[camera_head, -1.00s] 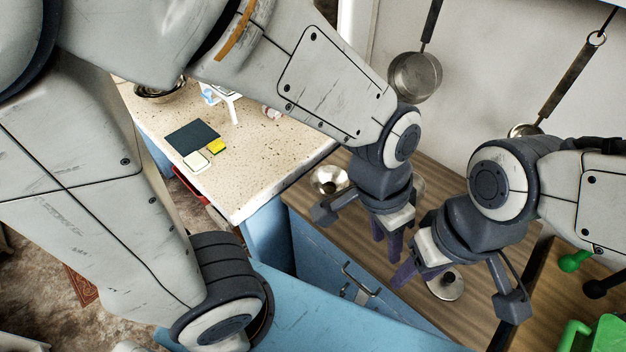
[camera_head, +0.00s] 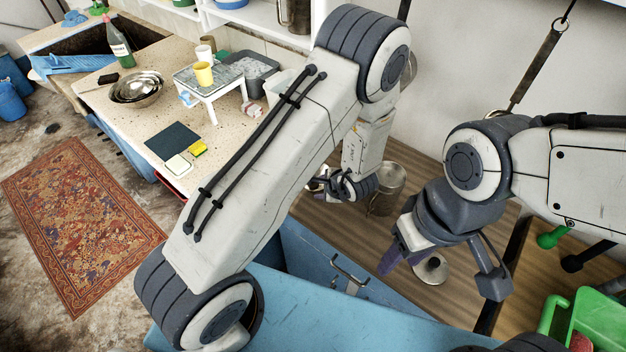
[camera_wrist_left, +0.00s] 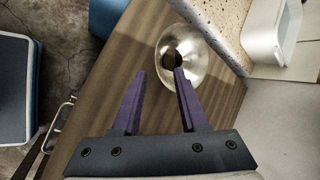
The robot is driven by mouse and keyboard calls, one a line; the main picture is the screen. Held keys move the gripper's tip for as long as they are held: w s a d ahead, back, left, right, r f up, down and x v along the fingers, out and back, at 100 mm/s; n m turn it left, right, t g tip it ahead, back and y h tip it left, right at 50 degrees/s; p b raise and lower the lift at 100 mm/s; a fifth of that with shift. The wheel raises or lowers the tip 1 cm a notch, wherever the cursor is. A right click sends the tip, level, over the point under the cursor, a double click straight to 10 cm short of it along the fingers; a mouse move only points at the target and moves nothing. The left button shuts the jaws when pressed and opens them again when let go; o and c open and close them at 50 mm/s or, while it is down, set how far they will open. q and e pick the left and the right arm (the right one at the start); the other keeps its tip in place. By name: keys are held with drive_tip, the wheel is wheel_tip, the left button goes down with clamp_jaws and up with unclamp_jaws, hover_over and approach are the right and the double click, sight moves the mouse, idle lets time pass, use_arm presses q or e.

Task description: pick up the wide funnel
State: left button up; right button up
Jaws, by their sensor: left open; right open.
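A shiny metal wide funnel (camera_wrist_left: 197,62) with a dark central hole lies on the wooden counter in the left wrist view. My left gripper (camera_wrist_left: 159,72) is open and empty. One finger overlaps the funnel's near left part in that view, and the other is left of it; I cannot tell whether they touch it. In the head view the left gripper is mostly hidden by its own wrist and covers most of the funnel. My right gripper (camera_head: 391,257) is open above the counter, beside another metal piece with a round flange (camera_head: 431,270).
A metal pot (camera_head: 387,188) stands just right of my left wrist. A green container (camera_head: 598,322) is at lower right.

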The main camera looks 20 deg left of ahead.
use_arm(q)
drive_tip(key=x, duration=0.7)
drive_tip(key=shift+w+f+p, duration=0.15)
drive_tip(key=shift+w+p, duration=0.15)
drive_tip(key=shift+p, duration=0.1)
drive_tip(key=c, duration=0.7)
drive_tip(key=shift+s, duration=0.1)
clamp_jaws()
drive_tip(key=shift+s+f, duration=0.1)
